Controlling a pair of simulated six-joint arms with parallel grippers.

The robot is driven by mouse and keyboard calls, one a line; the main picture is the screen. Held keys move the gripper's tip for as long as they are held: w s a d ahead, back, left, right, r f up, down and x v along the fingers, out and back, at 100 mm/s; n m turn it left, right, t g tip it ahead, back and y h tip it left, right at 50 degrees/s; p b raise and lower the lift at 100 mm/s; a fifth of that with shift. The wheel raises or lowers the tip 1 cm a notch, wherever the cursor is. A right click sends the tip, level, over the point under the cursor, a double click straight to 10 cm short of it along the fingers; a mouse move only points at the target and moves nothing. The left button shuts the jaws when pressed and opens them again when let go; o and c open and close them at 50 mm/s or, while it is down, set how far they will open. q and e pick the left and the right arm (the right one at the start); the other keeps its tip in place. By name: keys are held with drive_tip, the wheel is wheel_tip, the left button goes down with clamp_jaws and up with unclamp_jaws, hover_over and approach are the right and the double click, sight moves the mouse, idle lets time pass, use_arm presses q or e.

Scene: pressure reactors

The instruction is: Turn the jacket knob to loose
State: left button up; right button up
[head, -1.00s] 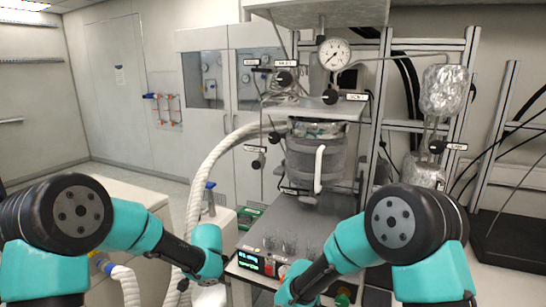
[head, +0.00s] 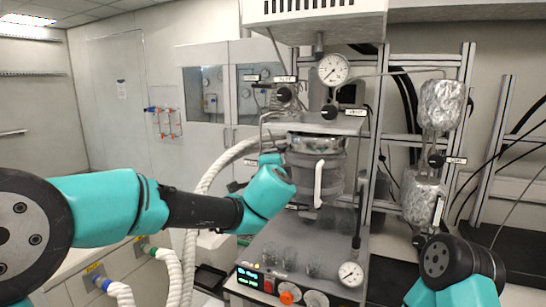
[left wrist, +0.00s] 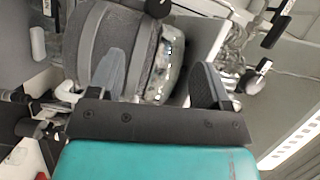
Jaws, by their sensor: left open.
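My left gripper (left wrist: 160,82) is open in the left wrist view, its two dark fingers apart with nothing clearly held between them. In the head view its teal wrist (head: 268,192) is in front of the left side of the reactor vessel (head: 325,172), and its fingertips are hidden. Black knobs with white labels show at the upper left (head: 284,95) and upper middle (head: 329,112), and another is at the right (head: 436,160). The labels are too small to read surely, so I cannot tell which is the jacket knob. A black knob (left wrist: 258,72) lies right of the fingers in the left wrist view. My right gripper is out of view.
A pressure gauge (head: 333,70) is above the vessel, and another gauge (head: 351,274) stands at the bench front. Glass beakers (head: 283,258) stand on the grey bench. A white hose (head: 205,185) runs down at the left. Metal frame posts stand behind at the right.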

use_arm(q)
drive_tip(key=w, duration=1.1)
drive_tip(key=w+f, duration=0.1)
drive_tip(key=w, duration=0.5)
drive_tip(key=shift+w+d, duration=0.15)
drive_tip(key=shift+w, duration=0.1)
drive_tip(key=c, duration=0.9)
drive_tip(key=shift+n+g, duration=0.7)
drive_tip(key=shift+n, duration=1)
drive_tip(key=shift+c, duration=0.2)
